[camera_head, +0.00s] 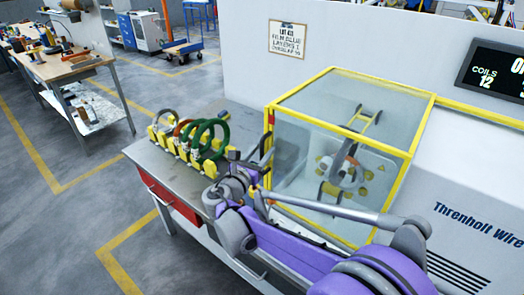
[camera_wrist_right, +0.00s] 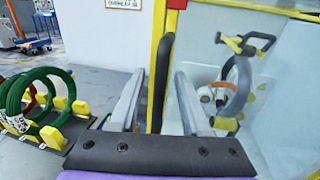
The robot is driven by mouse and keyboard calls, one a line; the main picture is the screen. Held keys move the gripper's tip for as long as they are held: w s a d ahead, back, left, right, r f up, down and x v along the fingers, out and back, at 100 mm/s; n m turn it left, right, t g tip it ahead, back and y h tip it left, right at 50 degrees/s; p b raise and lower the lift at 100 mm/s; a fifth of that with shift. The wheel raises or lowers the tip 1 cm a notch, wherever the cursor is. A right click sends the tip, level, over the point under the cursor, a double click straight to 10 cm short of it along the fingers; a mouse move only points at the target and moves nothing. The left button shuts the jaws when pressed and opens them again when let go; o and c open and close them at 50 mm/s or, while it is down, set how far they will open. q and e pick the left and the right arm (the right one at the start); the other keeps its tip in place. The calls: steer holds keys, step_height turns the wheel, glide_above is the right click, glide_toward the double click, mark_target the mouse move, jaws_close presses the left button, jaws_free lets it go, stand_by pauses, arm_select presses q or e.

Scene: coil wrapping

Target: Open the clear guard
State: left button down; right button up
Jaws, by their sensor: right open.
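The clear guard (camera_head: 300,105) is a see-through box with a yellow frame, sitting shut over the winding machine at the centre right. A black upright handle (camera_wrist_right: 160,80) stands at its near left edge. My right gripper (camera_head: 256,166) is at that edge. In the right wrist view my right gripper (camera_wrist_right: 157,88) is open, with one grey finger on each side of the handle; I cannot tell whether either finger touches it. Inside the guard, a grey ring (camera_wrist_right: 237,88) on the machine shows through the panel. My left gripper is not in view.
A metal bench (camera_head: 143,153) with a red drawer stands left of the guard. It carries a yellow rack (camera_head: 160,138) holding green and other coloured coils (camera_wrist_right: 38,92). A coil-count display (camera_head: 492,74) hangs at the right.

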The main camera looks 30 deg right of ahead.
jaws_close()
stand_by(1.4)
